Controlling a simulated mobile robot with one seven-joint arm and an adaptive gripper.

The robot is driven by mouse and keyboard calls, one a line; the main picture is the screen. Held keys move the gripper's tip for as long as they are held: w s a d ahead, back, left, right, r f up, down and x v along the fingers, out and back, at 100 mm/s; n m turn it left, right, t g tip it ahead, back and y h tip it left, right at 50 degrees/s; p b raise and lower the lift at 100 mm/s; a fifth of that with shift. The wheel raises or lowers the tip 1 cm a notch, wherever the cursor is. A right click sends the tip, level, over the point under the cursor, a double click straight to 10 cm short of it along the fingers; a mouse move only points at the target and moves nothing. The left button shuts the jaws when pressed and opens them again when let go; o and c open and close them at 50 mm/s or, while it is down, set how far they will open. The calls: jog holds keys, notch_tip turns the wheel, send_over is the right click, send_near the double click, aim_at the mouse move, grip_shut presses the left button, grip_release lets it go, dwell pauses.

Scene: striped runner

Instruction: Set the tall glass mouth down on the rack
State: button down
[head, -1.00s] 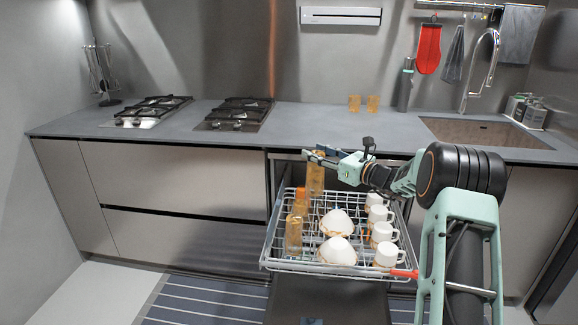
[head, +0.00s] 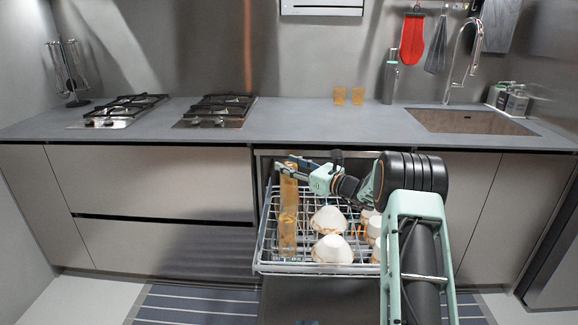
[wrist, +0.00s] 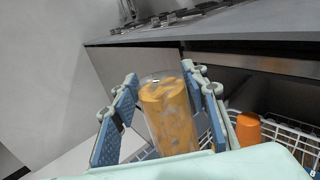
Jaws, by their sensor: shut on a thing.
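The tall amber glass (wrist: 168,118) stands between the two blue-padded fingers of my gripper (wrist: 160,85) in the wrist view. In the head view my gripper (head: 284,166) is shut on the tall glass (head: 289,190) over the left side of the dish rack (head: 262,258). The glass is about upright. I cannot tell which end is its mouth, nor whether its lower end touches the rack. Another amber glass (head: 287,240) shows at the rack's front left, in line below the held one.
White bowls (head: 332,249) lie mouth down mid-rack, with white mugs (head: 374,228) to their right, partly behind my arm. An orange cup (wrist: 249,129) is right of the held glass in the wrist view. The counter edge (head: 200,141) runs behind the rack.

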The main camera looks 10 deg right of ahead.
aim_at(296, 199)
jog(key=shift+f+b, duration=3.95)
jog(key=shift+f, duration=1.55)
jog(key=shift+f, duration=0.1)
jog(key=shift+f+b, duration=0.35)
jog(key=shift+f, duration=0.05)
jog(key=c, duration=1.1)
grip_release()
jog(key=shift+f, duration=0.1)
